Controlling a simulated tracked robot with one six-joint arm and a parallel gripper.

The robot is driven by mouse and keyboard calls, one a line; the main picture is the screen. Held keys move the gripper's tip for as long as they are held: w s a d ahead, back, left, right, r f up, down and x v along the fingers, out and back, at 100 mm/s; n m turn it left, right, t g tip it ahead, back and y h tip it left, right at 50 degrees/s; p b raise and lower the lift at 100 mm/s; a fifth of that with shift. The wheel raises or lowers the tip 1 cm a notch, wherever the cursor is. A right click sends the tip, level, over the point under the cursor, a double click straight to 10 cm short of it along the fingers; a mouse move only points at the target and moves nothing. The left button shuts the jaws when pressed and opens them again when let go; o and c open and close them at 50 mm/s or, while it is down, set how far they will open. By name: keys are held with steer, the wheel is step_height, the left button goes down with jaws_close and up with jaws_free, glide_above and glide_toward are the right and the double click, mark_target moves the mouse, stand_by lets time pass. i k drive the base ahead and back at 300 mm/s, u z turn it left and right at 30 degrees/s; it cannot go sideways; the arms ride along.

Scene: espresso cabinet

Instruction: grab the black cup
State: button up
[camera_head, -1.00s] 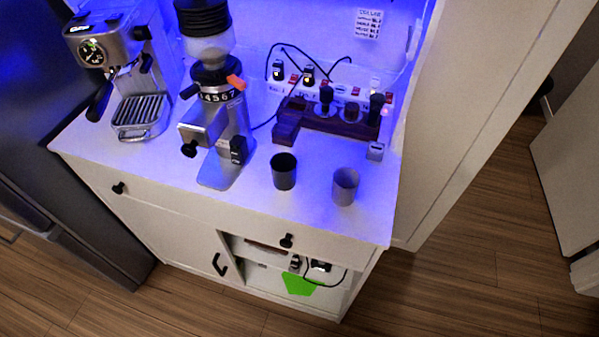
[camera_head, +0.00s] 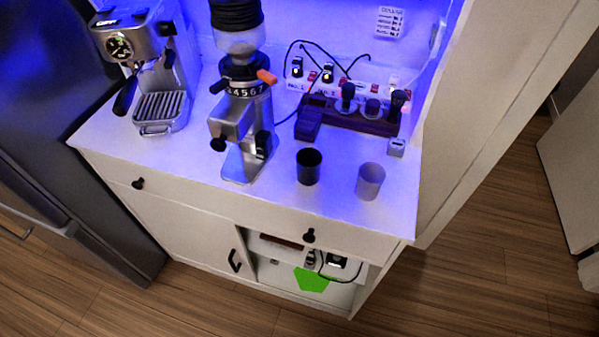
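The black cup (camera_head: 308,167) stands upright on the white cabinet top (camera_head: 250,197), right of the coffee grinder and near the front edge. Its open mouth faces up. A grey cup (camera_head: 370,181) stands just to its right, with a small gap between them. My gripper is not in view.
The coffee grinder (camera_head: 238,130) stands left of the cups. An espresso machine (camera_head: 150,60) is farther left. Behind the cups are a dark wooden holder (camera_head: 345,119) with tampers and a power strip with cables. The wall panel (camera_head: 480,130) bounds the right. Open wooden floor lies in front.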

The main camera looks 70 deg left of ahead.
mark_target(309, 160)
steer(key=u, duration=0.05)
steer(key=k, duration=1.5)
steer(key=u, duration=2.25)
steer(key=i, duration=0.95)
steer(key=u, duration=0.05)
